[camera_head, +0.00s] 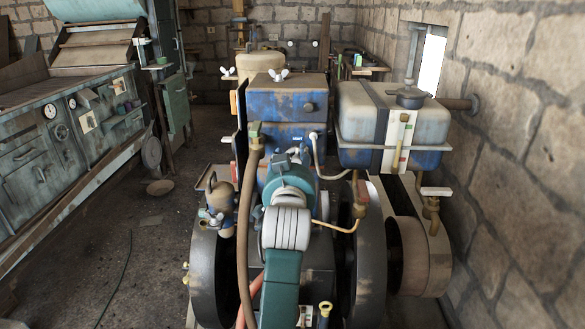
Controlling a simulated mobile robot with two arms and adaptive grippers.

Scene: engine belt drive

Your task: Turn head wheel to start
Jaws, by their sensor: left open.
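A blue, worn engine (290,105) stands in the middle of the head view. A large dark flywheel is on each side of it, one at left (205,275) and one at right (366,270). I cannot tell which part is the head wheel; it may be hidden behind my arm. My left arm, teal and white, reaches up from the bottom centre over the engine's front. My left gripper (285,161) is at its far end, against the view of the blue engine block, open and small in the picture. Whether it touches anything is unclear. My right gripper is not in view.
A blue and cream tank (391,127) is at upper right of the engine, beside a stone wall (510,150). A belt pulley (411,255) is below it. Hoses and thin pipes surround my arm. A control bench (62,140) stands left. The floor (140,240) between is mostly clear.

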